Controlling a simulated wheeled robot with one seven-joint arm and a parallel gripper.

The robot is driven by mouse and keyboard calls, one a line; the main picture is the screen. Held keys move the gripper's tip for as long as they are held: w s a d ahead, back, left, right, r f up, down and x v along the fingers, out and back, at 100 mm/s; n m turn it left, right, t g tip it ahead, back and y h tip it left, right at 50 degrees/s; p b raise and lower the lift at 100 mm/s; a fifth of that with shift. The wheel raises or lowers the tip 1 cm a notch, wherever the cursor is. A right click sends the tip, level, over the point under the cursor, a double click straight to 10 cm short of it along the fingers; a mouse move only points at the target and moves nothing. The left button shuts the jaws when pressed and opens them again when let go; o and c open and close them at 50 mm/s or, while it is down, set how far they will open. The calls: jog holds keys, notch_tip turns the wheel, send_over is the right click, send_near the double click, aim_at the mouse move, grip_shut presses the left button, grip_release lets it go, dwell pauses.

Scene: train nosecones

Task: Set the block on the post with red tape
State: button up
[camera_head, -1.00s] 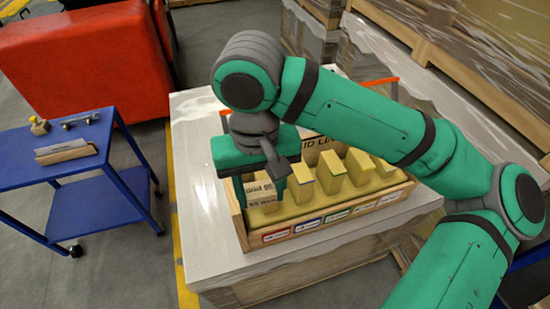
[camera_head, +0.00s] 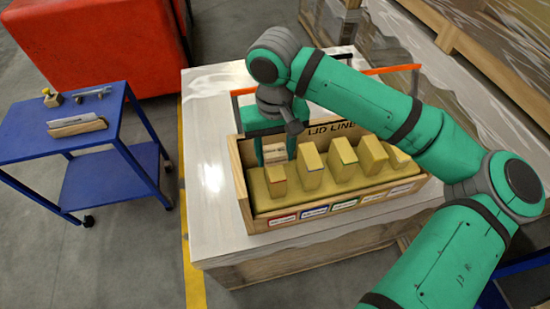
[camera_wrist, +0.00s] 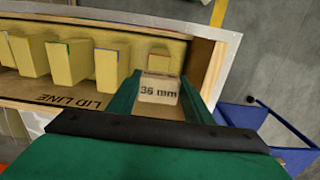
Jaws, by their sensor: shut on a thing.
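My gripper (camera_head: 274,158) is shut on a pale wooden block (camera_head: 274,152) at the left end of the box; in the wrist view the block (camera_wrist: 159,88) shows "36 mm". The leftmost yellow post (camera_head: 276,184), above the box's red label (camera_head: 283,218), stands just in front of the block in the head view. In the wrist view this post (camera_wrist: 159,60) lies just beyond the block, and its tape colour is too small to be sure of. I cannot tell whether block and post touch. The block is not on top of the post.
More yellow posts (camera_head: 311,170) stand to the right, some with blue or green edges. The wooden box (camera_head: 247,205) is marked "LID LINE" and sits on a pale table (camera_head: 212,180). A blue cart (camera_head: 105,135) with small items stands left, with clear floor between.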

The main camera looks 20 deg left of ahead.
aim_at(275, 169)
jog(key=shift+w+a+f, duration=0.1)
jog(key=shift+w+f, duration=0.25)
jog(key=shift+f, duration=0.1)
jog(key=shift+w+f, duration=0.15)
jog(key=shift+f, duration=0.75)
jog(key=shift+w+f, duration=0.15)
jog(key=shift+f, duration=0.75)
jog(key=shift+a+f, duration=0.1)
jog(key=shift+f, duration=0.1)
jog(key=o, duration=1)
jog(key=shift+o, duration=0.2)
notch_tip(275, 169, up, 12)
jog(key=shift+r, duration=0.2)
